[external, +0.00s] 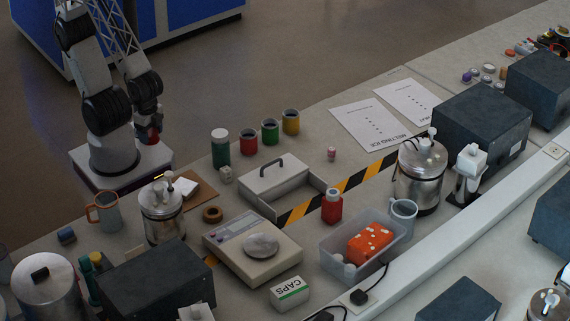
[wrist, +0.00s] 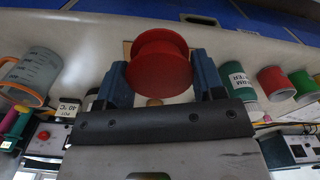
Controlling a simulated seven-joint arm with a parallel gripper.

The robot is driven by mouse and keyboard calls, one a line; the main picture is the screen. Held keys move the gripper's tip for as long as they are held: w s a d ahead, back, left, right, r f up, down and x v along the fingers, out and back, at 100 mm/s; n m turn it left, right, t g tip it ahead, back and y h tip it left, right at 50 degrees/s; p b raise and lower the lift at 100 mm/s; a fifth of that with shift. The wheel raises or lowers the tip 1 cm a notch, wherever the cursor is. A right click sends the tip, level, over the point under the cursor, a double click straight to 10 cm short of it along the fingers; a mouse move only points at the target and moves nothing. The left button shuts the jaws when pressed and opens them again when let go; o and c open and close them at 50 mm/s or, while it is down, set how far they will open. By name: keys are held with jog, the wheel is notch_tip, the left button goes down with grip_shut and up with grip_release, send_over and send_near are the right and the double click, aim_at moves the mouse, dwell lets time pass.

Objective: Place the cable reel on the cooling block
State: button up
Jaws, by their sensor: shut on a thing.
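The red cable reel (wrist: 160,64) shows in the wrist view, held between the two blue fingers of my gripper (wrist: 162,80). In the external view my gripper (external: 148,118) hangs beside my base, with a small part of the red reel (external: 153,138) showing below it. The reel is above the table and touches nothing but the fingers. I cannot tell for sure which thing is the cooling block; a pale flat block (external: 187,187) lies on a brown board (external: 206,193) beside the left steel pot.
A steel pot (external: 161,212), a grey mug (external: 104,211) and a brown ring (external: 212,214) stand close by. A handled grey case (external: 275,178), a scale (external: 250,245) and a plastic bin (external: 340,262) fill the middle.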

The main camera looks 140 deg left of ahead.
notch_tip(320, 180, down, 5)
jog(key=shift+f, duration=0.1)
dwell(0.3)
jog(key=shift+w, duration=0.1)
send_over(184, 186)
jog(key=shift+f, duration=0.65)
dwell(0.4)
jog(key=shift+f, duration=1.8)
jog(key=shift+f, duration=0.1)
jog(key=o, duration=0.9)
jog(key=shift+o, duration=0.2)
